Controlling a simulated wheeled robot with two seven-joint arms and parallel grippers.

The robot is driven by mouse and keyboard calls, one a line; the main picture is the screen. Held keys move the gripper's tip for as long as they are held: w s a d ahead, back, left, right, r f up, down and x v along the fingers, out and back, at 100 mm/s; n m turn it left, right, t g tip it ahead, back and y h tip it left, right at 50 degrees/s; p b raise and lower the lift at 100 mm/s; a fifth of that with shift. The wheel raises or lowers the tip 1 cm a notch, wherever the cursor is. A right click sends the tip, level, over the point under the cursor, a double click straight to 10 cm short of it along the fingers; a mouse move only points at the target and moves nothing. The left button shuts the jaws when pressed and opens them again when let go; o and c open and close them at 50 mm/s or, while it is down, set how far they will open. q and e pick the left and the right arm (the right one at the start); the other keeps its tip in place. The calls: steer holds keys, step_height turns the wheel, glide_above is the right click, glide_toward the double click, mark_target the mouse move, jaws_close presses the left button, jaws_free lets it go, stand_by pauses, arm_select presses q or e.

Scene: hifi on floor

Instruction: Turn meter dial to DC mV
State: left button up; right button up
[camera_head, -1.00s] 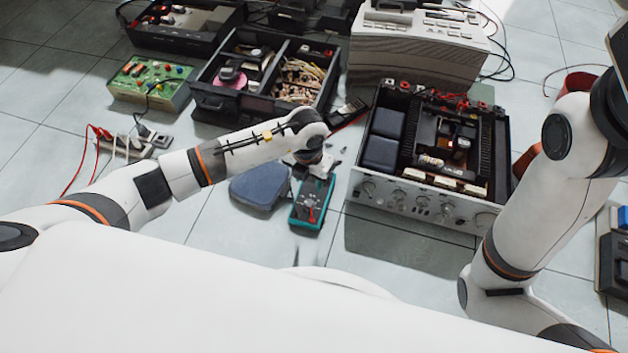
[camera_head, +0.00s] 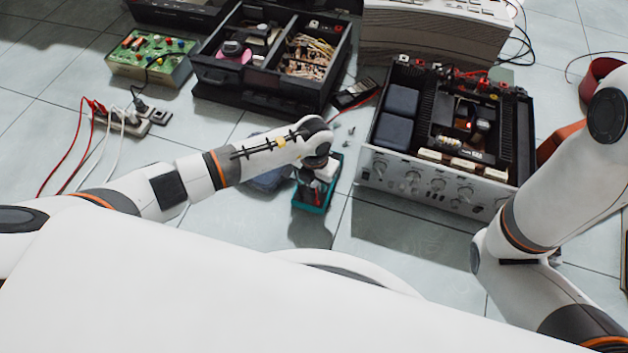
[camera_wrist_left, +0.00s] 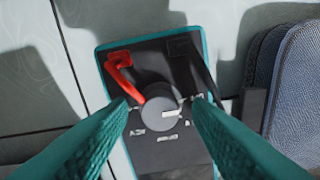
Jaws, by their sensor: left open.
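The teal and black meter (camera_head: 308,202) lies on the floor, partly hidden under my left gripper (camera_head: 318,178). In the left wrist view, the meter (camera_wrist_left: 190,62) shows its grey round dial (camera_wrist_left: 158,116) with a white pointer mark directed to the right of the picture. The labels around the dial are too small to read surely. My left gripper (camera_wrist_left: 160,106) is open, its two green fingers on either side of the dial; I cannot tell whether they touch it. A red lead (camera_wrist_left: 120,72) is plugged in near the dial. My right gripper is out of view.
A blue-grey pouch (camera_head: 270,178) lies just left of the meter. An opened hi-fi amplifier (camera_head: 432,187) stands to its right. Black parts boxes (camera_head: 230,84) stand behind, and a power strip (camera_head: 135,122) lies at left.

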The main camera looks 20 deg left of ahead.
arm_select(q)
steer(key=shift+c, duration=0.4)
steer(key=c, duration=0.9)
